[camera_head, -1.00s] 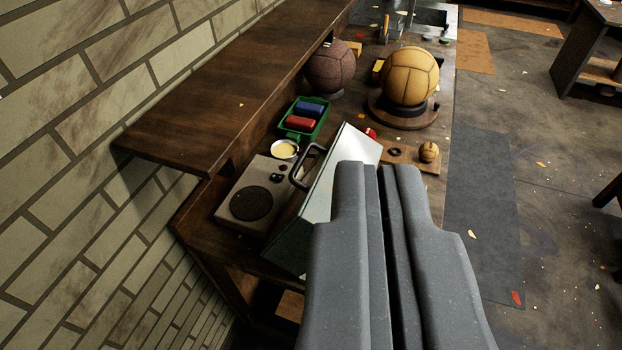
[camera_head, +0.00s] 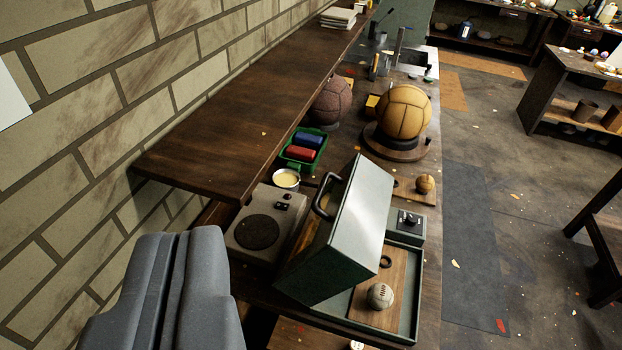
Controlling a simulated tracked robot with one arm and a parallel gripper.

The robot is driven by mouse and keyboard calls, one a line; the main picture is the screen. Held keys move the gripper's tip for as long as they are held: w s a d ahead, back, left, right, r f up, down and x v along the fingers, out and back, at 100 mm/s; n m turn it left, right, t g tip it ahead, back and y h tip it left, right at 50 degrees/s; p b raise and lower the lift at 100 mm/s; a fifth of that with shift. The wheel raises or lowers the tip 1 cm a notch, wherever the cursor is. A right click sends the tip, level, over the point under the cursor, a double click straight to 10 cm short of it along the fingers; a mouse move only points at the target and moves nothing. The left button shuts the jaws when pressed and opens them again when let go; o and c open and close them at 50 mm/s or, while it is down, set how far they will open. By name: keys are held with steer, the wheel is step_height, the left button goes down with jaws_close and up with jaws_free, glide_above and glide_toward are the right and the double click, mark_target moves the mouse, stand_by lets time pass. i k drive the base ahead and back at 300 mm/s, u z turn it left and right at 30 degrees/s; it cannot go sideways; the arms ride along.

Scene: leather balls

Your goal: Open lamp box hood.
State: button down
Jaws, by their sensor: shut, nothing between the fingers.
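The lamp box hood (camera_head: 350,225) is a grey-green metal cover with a black handle (camera_head: 322,196) on its left side. It stands tilted up towards the left. The lamp box base (camera_head: 413,312) is a shallow green tray, open to view on its right part. A small pale ball (camera_head: 380,296) and a dark ring (camera_head: 386,262) sit on a wooden board in it. A control box with a knob (camera_head: 406,224) is at its back right. My gripper (camera_head: 180,240) is shut and empty, left of the hood and apart from it in the picture.
A grey box with a round black disc (camera_head: 257,232) stands just left of the hood. A cream-filled cup (camera_head: 286,180) and a green tray of rolls (camera_head: 304,148) are behind. A wooden shelf (camera_head: 240,125) overhangs at left, along the brick wall. Open floor (camera_head: 480,220) lies right.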

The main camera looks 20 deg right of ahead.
mark_target(336, 246)
steer(key=u, duration=0.1)
steer(key=i, duration=1)
steer(key=z, duration=0.1)
